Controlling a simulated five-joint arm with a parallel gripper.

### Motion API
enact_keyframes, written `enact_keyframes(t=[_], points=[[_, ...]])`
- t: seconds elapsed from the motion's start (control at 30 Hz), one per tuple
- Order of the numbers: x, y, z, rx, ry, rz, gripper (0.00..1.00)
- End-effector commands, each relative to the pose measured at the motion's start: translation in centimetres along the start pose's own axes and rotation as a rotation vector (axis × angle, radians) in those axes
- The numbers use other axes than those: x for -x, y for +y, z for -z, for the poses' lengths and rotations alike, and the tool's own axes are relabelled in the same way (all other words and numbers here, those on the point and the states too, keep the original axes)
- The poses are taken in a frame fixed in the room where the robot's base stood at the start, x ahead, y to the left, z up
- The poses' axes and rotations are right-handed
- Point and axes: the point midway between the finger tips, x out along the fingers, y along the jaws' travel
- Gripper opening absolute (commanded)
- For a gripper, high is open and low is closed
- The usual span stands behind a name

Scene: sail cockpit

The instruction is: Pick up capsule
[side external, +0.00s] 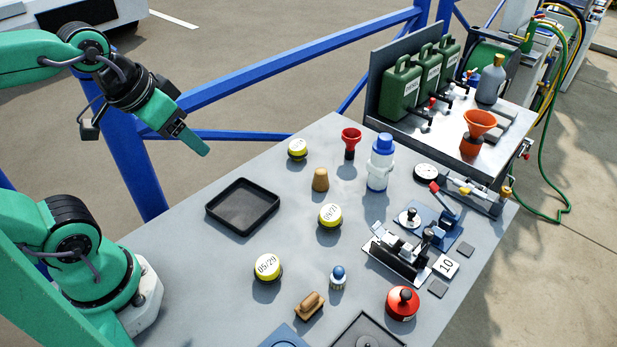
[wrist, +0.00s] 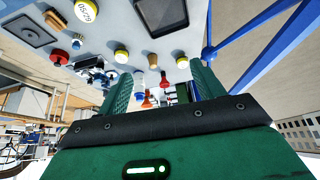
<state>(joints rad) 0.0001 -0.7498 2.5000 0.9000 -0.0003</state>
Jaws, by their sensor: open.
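No single object is clearly the capsule. Three round yellow pots with white dated lids stand on the grey table: a near one (side external: 267,267), a middle one (side external: 330,216) and a far one (side external: 297,149). They also show in the wrist view: the near one (wrist: 86,10), the middle one (wrist: 121,56) and the far one (wrist: 183,62). A white bottle with a blue cap (side external: 380,163) stands farther right. My gripper (side external: 200,146) is open and empty, high above the table's left edge, apart from everything. Its green fingers (wrist: 165,92) frame the wrist view's lower middle.
A black tray (side external: 213,212) lies below my gripper. A cork (side external: 320,180), red funnel (side external: 350,140), blue-topped item (side external: 338,277), wooden brush (side external: 309,306), red knob (side external: 402,303) and metal fixtures (side external: 397,255) crowd the table. Blue rails (side external: 290,60) run behind. Green canisters (side external: 402,88) stand at back right.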

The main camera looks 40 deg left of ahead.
Motion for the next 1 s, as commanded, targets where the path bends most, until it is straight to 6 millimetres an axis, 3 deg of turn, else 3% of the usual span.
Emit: enact_keyframes(t=[0.37,0.67,1.0], points=[[-2.0,1.9,0.5,0.012,-0.072,-0.033,0.67],[-6.1,6.2,0.3,0.035,-0.213,-0.063,0.67],[-10.8,11.6,-1.7,0.054,-0.371,-0.045,0.67]])
